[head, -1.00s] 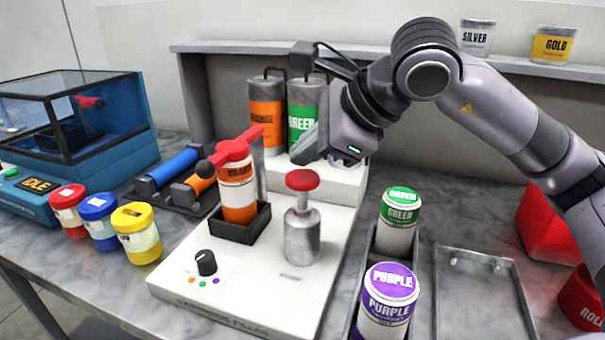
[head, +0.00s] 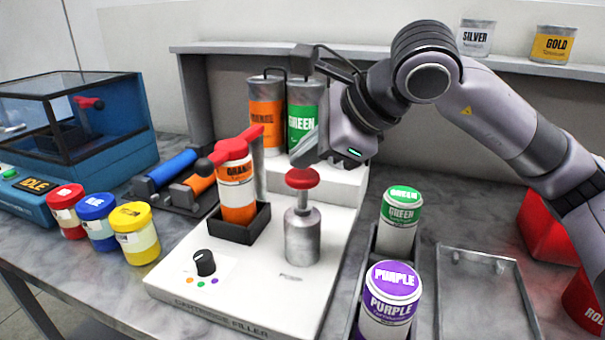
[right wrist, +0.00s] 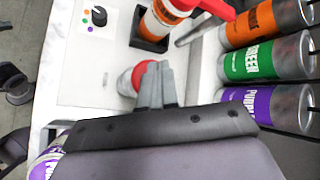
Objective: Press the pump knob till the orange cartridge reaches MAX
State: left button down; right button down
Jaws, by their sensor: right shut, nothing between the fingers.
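The pump knob (head: 302,178) is a red cap on a stem above a metal cylinder (head: 302,236) on the white cartridge filler (head: 215,300). The orange cartridge (head: 238,194) stands upright in a dark square holder beside it, under a red lever (head: 238,146). No MAX mark is readable. My right gripper (head: 299,160) is shut and empty, its fingertips just above the knob; I cannot tell whether they touch. In the right wrist view the closed fingertips (right wrist: 158,90) overlap the edge of the red knob (right wrist: 143,75). My left gripper is not in view.
A black selector dial (head: 205,262) is on the filler's front left. Orange (head: 266,115) and green (head: 304,118) tanks stand behind. Green (head: 398,222) and purple (head: 388,305) cartridges stand in a rack at right, beside an empty grey tray (head: 480,252). Several colored jars stand at left.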

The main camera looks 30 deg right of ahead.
aim_at(304, 175)
jog(key=shift+f+b, duration=1.65)
jog(key=shift+b, duration=0.05)
dwell(1.2)
jog(key=shift+r, duration=0.1)
jog(key=shift+r+p, duration=1.35)
jog(key=shift+r, duration=0.6)
jog(key=shift+r, duration=0.15)
notch_tip(304, 175, up, 5)
jog(key=p, duration=0.3)
jog(key=shift+p, duration=0.4)
dwell(2.0)
